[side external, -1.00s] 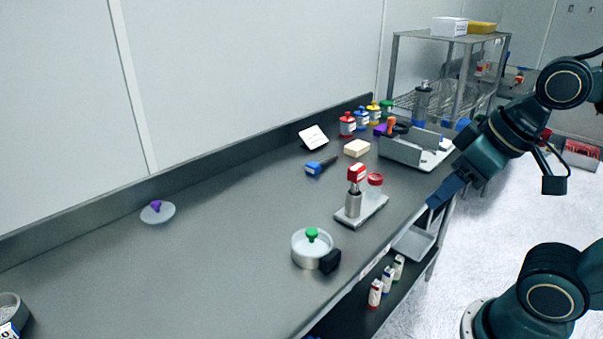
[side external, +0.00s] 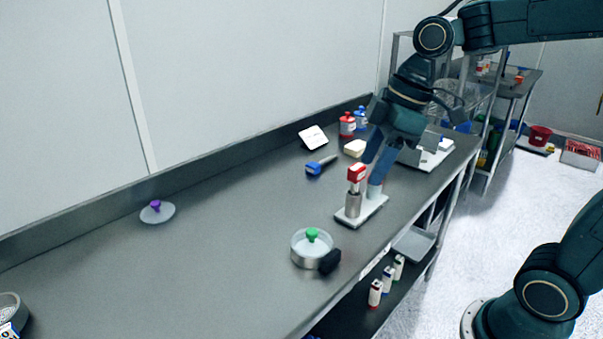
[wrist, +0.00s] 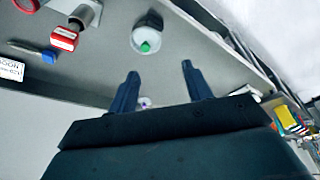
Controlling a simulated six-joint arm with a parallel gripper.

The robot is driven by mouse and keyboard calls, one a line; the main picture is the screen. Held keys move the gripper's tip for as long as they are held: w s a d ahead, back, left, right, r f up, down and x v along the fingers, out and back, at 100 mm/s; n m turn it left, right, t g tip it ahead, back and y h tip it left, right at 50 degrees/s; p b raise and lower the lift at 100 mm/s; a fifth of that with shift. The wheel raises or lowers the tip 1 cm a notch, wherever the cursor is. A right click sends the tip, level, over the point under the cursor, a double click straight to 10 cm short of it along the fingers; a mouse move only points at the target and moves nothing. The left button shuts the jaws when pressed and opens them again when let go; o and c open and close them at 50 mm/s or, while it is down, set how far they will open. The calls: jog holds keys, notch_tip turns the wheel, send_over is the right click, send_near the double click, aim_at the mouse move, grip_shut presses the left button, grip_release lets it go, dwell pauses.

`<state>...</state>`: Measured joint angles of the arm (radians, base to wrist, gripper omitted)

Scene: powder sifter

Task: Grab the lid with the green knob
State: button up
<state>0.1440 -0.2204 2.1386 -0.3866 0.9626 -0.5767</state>
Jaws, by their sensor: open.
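In the wrist view, the green knob (wrist: 145,47) shows beyond my fingertips, slightly left of centre. A second lid with a purple knob (side external: 156,209) lies farther left on the bench. My gripper (side external: 373,172) is open and empty, pointing down above the bench, behind and right of the lid. It also shows in the wrist view (wrist: 160,70), fingers apart.
A small stand (side external: 365,210) with a red-topped metal cylinder (side external: 355,190) is close to my fingers, partly overlapped by them. The bench's left middle is clear.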

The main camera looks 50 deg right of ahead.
jog(key=w+d+f+n+g+y, duration=0.1)
jog(key=w+f+n, duration=0.2)
jog(key=w+n, duration=0.1)
jog(key=w+d+f+n+g+y, duration=0.1)
jog(key=w+f+n+g, duration=0.1)
jog(key=w+n, duration=0.3)
jog(key=shift+w+d+f, duration=0.35)
jog(key=shift+w+f, duration=0.45)
jog(key=shift+w, duration=0.35)
jog(key=shift+f, duration=0.1)
send_over(313, 230)
jog(key=d, duration=0.2)
jog(key=shift+a+f, duration=0.15)
jog(key=shift+f, duration=3.75)
jog(key=shift+d+x, duration=0.1)
jog(key=shift+x, duration=1.2)
jog(key=shift+d+x, duration=0.15)
jog(key=shift+x, duration=1.15)
